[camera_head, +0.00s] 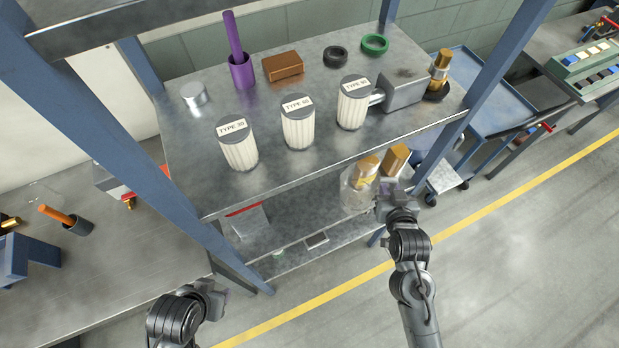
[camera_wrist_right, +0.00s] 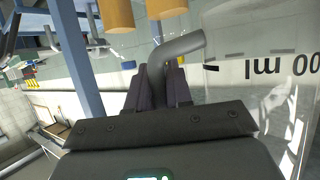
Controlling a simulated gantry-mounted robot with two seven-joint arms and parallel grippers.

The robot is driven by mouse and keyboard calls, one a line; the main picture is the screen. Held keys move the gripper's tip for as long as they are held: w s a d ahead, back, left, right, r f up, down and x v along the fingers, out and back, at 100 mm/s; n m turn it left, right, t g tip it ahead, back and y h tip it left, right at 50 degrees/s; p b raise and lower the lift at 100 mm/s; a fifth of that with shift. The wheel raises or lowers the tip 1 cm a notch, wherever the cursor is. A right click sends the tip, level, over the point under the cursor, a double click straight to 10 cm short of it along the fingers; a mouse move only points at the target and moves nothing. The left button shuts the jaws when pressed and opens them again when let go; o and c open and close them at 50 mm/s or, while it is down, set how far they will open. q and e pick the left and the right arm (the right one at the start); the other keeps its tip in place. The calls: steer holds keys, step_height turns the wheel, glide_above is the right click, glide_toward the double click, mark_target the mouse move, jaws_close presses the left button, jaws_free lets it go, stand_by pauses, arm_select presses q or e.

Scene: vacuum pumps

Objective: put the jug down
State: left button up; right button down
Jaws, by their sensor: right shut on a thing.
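The clear jug (camera_head: 352,197) is at the front right of the shelving, below the top shelf's front edge in the head view. In the right wrist view its clear wall (camera_wrist_right: 265,75) with printed marks fills the right side. My right gripper (camera_head: 388,203) is shut on the jug's grey handle (camera_wrist_right: 184,46), which shows between the fingers (camera_wrist_right: 166,88). The jug's base is hard to make out, so I cannot tell whether it touches the lower shelf (camera_head: 300,236). My left gripper (camera_head: 210,293) is at the lower left, away from the jug; its fingers are unclear.
Two tan-topped cylinders (camera_head: 395,157) are close to the jug. The top shelf (camera_head: 190,145) holds several white filters (camera_head: 298,125), a purple holder (camera_head: 241,72) and a brown block (camera_head: 283,66). A blue upright (camera_head: 455,130) stands to the right. The lower shelf has small items.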

steer(key=w+a+f+n+y, duration=0.1)
steer(key=w+a+f, duration=0.1)
steer(key=a+f, duration=0.2)
steer(key=w+a+f+n+y+b, duration=0.1)
steer(key=w+a+f+y, duration=0.1)
steer(key=a, duration=0.4)
steer(key=w+a+f+n+y, duration=0.1)
steer(key=w+a+f+n, duration=0.1)
steer(key=w+a+f, duration=0.2)
steer(key=shift+w+a+f+g+y+b, duration=0.15)
steer(key=shift+a+f+g+y+b, duration=0.2)
steer(key=shift+a+f, duration=0.55)
arm_select(q)
steer(key=f, duration=0.3)
steer(key=shift+d+f, duration=0.25)
arm_select(e)
steer(key=w+a+r+n, duration=0.1)
steer(key=w+a+r, duration=0.2)
steer(key=a, duration=0.1)
steer(key=shift+w+a+y, duration=0.25)
steer(key=shift+a+y, duration=0.15)
steer(key=shift+y, duration=0.05)
arm_select(q)
steer(key=shift+a+r, duration=0.15)
steer(key=shift+r, duration=0.05)
arm_select(e)
steer(key=shift+r+g, duration=0.1)
steer(key=shift+g, duration=0.15)
